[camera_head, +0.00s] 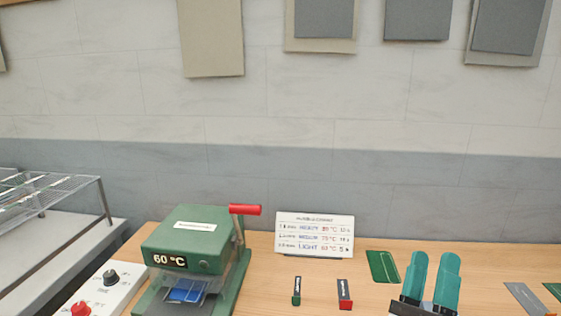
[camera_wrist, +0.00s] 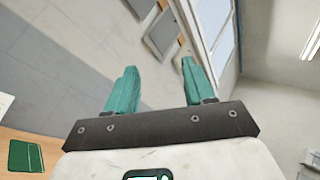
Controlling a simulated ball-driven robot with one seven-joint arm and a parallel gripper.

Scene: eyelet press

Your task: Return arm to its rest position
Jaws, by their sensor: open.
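My gripper (camera_head: 432,281) is at the lower right of the head view, above the right part of the table, with its two teal fingers pointing up. The fingers are apart with nothing between them. In the wrist view my gripper (camera_wrist: 157,85) is also open and empty, and it faces the wall and a window. In the head view the rest of my arm is out of the frame.
A green press (camera_head: 187,247) reading 60 °C stands on the wooden table (camera_head: 270,296). A wire rack (camera_head: 45,196) is far left.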

